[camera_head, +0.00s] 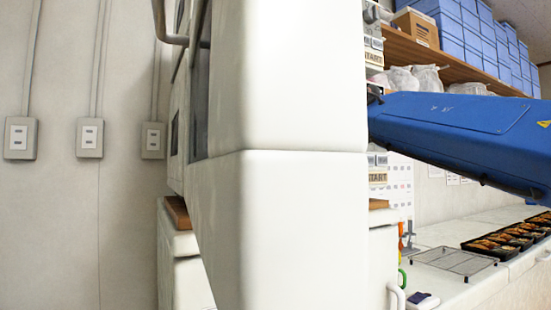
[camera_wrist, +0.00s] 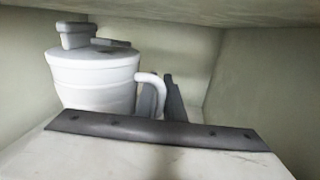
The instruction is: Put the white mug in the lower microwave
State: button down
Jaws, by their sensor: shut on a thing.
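The white mug (camera_wrist: 92,78) shows in the wrist view, upright inside a pale, box-like cavity, toward its left side. Its handle (camera_wrist: 152,80) points right. My gripper (camera_wrist: 167,92) has dark fingers at the handle and is shut on it; the body of the gripper hides the mug's base, so I cannot tell whether it touches the floor. Grey blocky shapes (camera_wrist: 78,34) show at the mug's rim; I cannot tell what they are. In the head view, large white panels, one above the other, hide the mug and my gripper; the lower panel (camera_head: 280,225) belongs to the lower microwave.
The cavity's right wall (camera_wrist: 265,85) stands clear of the mug, with free room between. The cavity's ceiling (camera_wrist: 190,10) is close above. In the head view, a wire rack (camera_head: 455,262) and black bento trays (camera_head: 505,240) lie on the counter at right. A wooden shelf (camera_head: 440,60) hangs above.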

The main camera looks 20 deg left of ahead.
jog(key=shift+w+a+f, duration=0.2)
jog(key=shift+a+f, duration=0.05)
jog(key=shift+f, duration=0.7)
jog(key=shift+w+a+f, duration=0.25)
jog(key=shift+a+f, duration=0.05)
jog(key=shift+f, duration=0.7)
jog(key=shift+w+a+f, duration=0.2)
jog(key=shift+a+f, duration=0.05)
jog(key=shift+f, duration=0.7)
jog(key=shift+w+a+f, duration=0.25)
jog(key=shift+a+f, duration=0.05)
jog(key=shift+f, duration=0.25)
jog(key=shift+f, duration=0.15)
jog(key=c, duration=1.9)
grip_release()
jog(key=shift+f, duration=0.1)
jog(key=shift+o, duration=0.2)
